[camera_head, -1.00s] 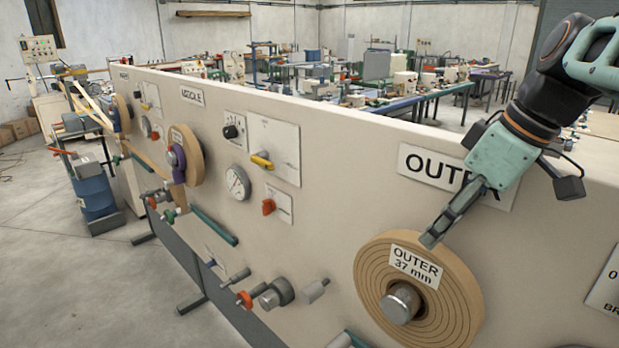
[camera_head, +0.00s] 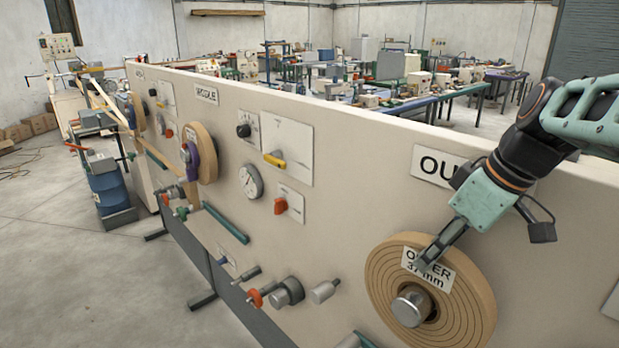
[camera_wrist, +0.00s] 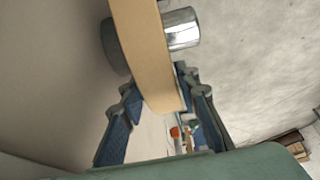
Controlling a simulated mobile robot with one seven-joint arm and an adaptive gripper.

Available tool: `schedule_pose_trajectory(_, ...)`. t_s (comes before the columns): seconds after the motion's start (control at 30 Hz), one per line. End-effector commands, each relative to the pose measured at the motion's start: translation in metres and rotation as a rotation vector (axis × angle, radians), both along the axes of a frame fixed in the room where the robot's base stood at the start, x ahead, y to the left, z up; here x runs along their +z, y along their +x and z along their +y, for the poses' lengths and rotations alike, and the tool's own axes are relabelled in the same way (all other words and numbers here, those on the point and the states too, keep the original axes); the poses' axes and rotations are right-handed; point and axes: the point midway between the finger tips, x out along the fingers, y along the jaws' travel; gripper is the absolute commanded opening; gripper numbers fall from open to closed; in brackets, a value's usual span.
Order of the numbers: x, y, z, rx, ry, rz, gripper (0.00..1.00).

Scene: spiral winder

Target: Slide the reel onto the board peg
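The tan wound reel (camera_head: 465,305) carries a white label (camera_head: 428,268) reading "OUTER 37 mm" and is around a shiny steel peg (camera_head: 411,306) on the board, under the sign beginning "OU". In the wrist view the reel (camera_wrist: 143,50) shows edge-on, with the peg end (camera_wrist: 181,28) out on its right and a dark grey disc (camera_wrist: 114,45) on its board side. My gripper (camera_head: 432,258) reaches over the reel's upper rim, in front of the label. In the wrist view my gripper (camera_wrist: 156,80) is open, its fingers either side of the rim, with small gaps visible.
The beige board (camera_head: 340,190) runs away to the left, with a gauge (camera_head: 251,181), switches and rollers on it. Another reel (camera_head: 205,150) is mounted farther along. Floor (camera_head: 65,285) is clear at the left front.

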Motion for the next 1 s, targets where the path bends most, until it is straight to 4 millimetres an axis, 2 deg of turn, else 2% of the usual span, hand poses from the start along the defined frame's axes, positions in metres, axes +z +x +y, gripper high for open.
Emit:
schedule_pose_trajectory(0.03, -0.0016, 0.0001, -0.0006, -0.002, 0.0, 0.005, 0.22)
schedule_pose_trajectory(0.23, -0.0016, -0.0001, -0.0006, -0.002, -0.001, 0.006, 0.0)
schedule_pose_trajectory(0.5, -0.0016, -0.0001, -0.0006, -0.001, -0.001, 0.006, 0.0)
schedule_pose_trajectory(0.53, -0.0016, -0.0001, -0.0006, -0.001, -0.001, 0.006, 0.25)
schedule_pose_trajectory(0.77, -0.0016, -0.0002, -0.0005, -0.002, -0.001, 0.006, 0.0)
schedule_pose_trajectory(1.0, -0.0015, -0.0003, -0.0006, -0.002, -0.001, 0.006, 0.0)
